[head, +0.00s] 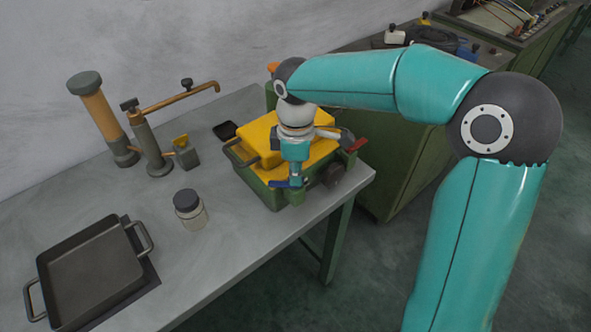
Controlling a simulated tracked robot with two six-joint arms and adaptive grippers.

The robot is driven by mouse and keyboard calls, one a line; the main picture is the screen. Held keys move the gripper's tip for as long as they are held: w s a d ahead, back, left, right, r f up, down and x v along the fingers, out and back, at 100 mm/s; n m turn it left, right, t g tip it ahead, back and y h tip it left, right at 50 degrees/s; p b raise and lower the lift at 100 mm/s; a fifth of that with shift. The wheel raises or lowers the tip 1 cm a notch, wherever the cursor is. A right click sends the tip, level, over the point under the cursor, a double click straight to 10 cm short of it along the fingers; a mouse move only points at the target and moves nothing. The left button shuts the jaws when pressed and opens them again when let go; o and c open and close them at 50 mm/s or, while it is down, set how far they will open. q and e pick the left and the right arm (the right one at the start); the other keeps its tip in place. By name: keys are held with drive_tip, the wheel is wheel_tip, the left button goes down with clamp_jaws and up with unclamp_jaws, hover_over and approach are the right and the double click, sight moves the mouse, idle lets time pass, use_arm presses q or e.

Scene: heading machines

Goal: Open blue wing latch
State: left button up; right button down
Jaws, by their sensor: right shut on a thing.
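A green box (257,186) with a yellow lid (256,137) stands at the right end of the grey bench. The blue wing latch (279,184) shows low on the box's near side, and part of it is hidden by my right gripper. My right gripper (296,181) comes down over the box from above and is shut on the blue wing latch. A red latch (358,145) sticks out at the box's right side. My left gripper is not in view.
A dark tray (90,270) lies on the bench (225,240) at the front left. A lidded jar (190,210) stands between tray and box. A hand pump (148,140) and an orange cylinder (100,115) stand behind. A green cabinet (400,175) is at the right.

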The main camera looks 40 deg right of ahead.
drive_tip(key=n, duration=0.2)
drive_tip(key=n+p, duration=0.1)
drive_tip(key=n, duration=0.1)
drive_tip(key=shift+s+f+n, duration=0.15)
drive_tip(key=shift+n, duration=0.15)
drive_tip(key=shift+n+p, duration=0.55)
drive_tip(key=shift+n, duration=1.45)
drive_tip(key=c, duration=1.3)
unclamp_jaws()
